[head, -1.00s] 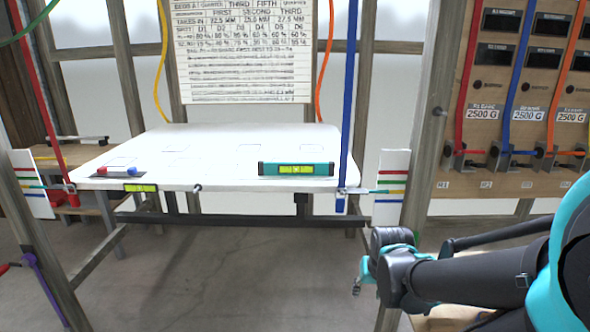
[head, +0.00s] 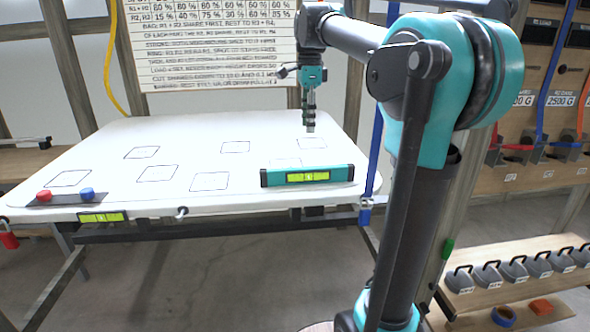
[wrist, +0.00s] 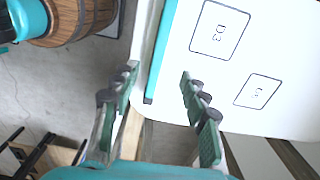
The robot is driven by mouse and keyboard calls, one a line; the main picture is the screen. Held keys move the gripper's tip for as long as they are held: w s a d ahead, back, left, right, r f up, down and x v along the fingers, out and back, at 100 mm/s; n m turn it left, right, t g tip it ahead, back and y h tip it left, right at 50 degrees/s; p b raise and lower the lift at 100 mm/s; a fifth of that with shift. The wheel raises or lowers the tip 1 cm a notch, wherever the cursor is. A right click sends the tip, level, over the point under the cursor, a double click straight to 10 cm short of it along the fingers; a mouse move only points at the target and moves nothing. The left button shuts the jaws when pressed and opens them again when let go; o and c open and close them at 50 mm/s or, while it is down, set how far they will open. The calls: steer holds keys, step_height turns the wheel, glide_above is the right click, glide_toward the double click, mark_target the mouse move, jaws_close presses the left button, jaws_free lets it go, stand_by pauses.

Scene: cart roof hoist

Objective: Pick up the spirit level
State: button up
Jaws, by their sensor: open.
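The spirit level (head: 260,178) is a teal bar with a yellow-green vial. It lies along the front edge of the white tabletop (head: 110,180), right of the middle. In the wrist view the level (wrist: 161,52) is a narrow teal strip along the table edge. My gripper (head: 310,128) points down over the tabletop and appears just behind the level in the head view. In the wrist view my gripper (wrist: 158,78) is open and empty, with the strip showing between its fingers. Its height above the level is hard to tell.
Black outlined squares mark the tabletop. A red and a blue button (head: 87,194) sit at the front left, and a small yellow-green vial (head: 101,217) is on the front edge. Grey weights (head: 513,270) stand on a shelf at right. A wooden barrel (wrist: 75,20) shows in the wrist view.

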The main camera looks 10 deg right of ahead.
mark_target(308, 167)
step_height(308, 167, down, 11)
steer(key=shift+w+a+f, duration=0.1)
steer(key=shift+w+f, duration=0.05)
steer(key=shift+d+f, duration=0.15)
steer(key=shift+f, duration=1.3)
steer(key=shift+d+f, duration=0.1)
steer(key=shift+f, duration=1.3)
steer(key=shift+c, duration=0.3)
jaws_close()
